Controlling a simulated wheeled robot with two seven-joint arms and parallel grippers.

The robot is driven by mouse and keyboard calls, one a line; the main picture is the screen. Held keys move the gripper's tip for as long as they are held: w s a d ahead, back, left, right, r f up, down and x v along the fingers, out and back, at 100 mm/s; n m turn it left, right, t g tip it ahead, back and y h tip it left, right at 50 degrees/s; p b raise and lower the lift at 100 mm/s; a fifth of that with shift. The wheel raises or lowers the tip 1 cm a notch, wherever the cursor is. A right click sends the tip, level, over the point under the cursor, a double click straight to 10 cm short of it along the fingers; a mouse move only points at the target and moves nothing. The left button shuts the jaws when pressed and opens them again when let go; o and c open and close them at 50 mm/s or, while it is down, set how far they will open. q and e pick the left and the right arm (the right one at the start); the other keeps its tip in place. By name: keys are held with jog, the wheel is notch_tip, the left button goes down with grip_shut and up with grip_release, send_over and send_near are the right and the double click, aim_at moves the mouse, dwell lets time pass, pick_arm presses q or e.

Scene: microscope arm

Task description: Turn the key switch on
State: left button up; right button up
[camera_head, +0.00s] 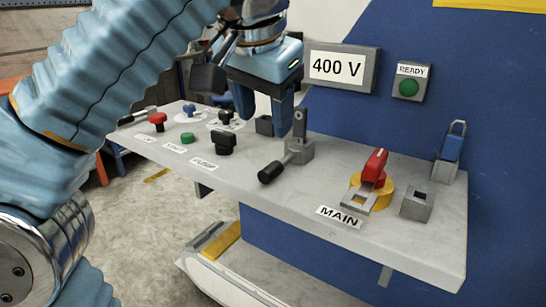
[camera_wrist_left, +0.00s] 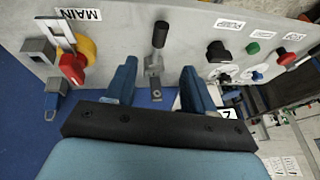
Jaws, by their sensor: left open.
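No part is labelled as a key switch, and I cannot tell for sure which one it is. The red handle (camera_head: 374,167) on a yellow round base (camera_head: 386,191) stands behind the MAIN label, with a grey slotted plate in front; it also shows in the left wrist view (camera_wrist_left: 72,68). A black knob (camera_head: 224,142) stands behind the PUMP label. A lever (camera_head: 270,172) with a black grip stands at mid-panel. My left gripper (camera_head: 264,108) is open and empty above the panel's back; in the left wrist view the lever's bracket (camera_wrist_left: 153,66) appears between its fingers.
A red button (camera_head: 157,119), a green button (camera_head: 187,138) and dial knobs (camera_head: 188,110) sit at the left. A 400 V sign (camera_head: 341,67) and green READY lamp (camera_head: 409,88) are on the wall.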

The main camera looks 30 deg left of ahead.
aim_at(270, 167)
pick_arm(q)
jog(key=b+x, duration=0.4)
jog(key=x, duration=0.8)
jog(key=shift+w+f, duration=0.15)
jog(key=shift+f, duration=0.3)
grip_shut()
